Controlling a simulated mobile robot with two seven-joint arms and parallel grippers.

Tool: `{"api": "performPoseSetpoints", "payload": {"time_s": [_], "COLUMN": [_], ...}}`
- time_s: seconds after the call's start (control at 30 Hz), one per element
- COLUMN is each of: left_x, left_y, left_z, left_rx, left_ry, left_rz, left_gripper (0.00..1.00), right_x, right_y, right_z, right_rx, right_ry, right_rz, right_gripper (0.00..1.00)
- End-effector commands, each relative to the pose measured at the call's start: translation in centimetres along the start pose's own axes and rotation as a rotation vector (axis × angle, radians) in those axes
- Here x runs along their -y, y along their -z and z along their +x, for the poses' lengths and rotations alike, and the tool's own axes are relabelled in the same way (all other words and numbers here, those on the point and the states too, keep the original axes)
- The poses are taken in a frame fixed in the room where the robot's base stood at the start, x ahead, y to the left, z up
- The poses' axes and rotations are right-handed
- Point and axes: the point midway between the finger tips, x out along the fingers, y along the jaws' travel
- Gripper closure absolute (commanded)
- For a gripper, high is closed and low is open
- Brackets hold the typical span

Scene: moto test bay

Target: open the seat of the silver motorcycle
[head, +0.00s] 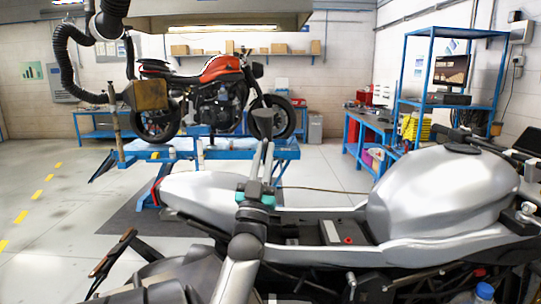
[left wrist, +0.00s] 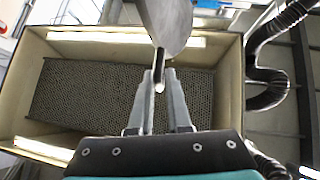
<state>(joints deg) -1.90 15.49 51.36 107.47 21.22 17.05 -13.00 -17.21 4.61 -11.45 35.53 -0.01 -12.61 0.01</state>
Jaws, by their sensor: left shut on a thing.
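The silver motorcycle (head: 440,195) fills the near right of the head view, its tank at the right and its silver tail (head: 205,190) at the left. Between them an open dark bay (head: 330,233) shows, with a small red part in it; I see no seat over it. My left gripper (head: 266,146) points upward above the motorcycle, apart from it. It is shut on a small grey piece (head: 262,122), wide at the top with a narrow stem. In the left wrist view the stem of the grey piece (left wrist: 167,20) sits between the fingertips (left wrist: 159,88). My right gripper is not in view.
A red motorcycle (head: 205,82) stands on a blue lift (head: 225,150) behind. A blue shelf (head: 455,100) and bench are at the right. The floor at the left is clear.

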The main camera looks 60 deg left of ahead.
Motion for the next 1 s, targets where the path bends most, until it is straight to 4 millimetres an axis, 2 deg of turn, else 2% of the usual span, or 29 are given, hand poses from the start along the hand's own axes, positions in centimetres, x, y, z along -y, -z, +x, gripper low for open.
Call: {"api": "performPoseSetpoints", "payload": {"time_s": [0.27, 0.3, 0.53, 0.83, 1.0], "left_x": [0.1, 0.1, 0.0, 0.0, 0.0], "left_y": [0.2, 0.2, 0.1, -0.1, -0.3], "left_z": [0.1, 0.1, 0.1, -0.3, -2.6], "left_rx": [-0.005, -0.005, -0.002, 0.002, 0.005], "left_ry": [0.001, 0.001, 0.000, -0.001, -0.001], "left_rz": [0.002, 0.002, 0.001, 0.001, 0.001], "left_gripper": [1.00, 0.83, 0.58, 0.58, 0.58], "right_x": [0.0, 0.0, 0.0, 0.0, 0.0], "right_y": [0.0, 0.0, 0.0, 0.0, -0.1], "right_z": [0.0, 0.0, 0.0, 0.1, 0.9], "right_rx": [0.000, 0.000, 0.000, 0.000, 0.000], "right_ry": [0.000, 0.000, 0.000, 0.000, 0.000], "right_rz": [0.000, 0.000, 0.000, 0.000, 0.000], "right_gripper": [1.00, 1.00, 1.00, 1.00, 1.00]}}
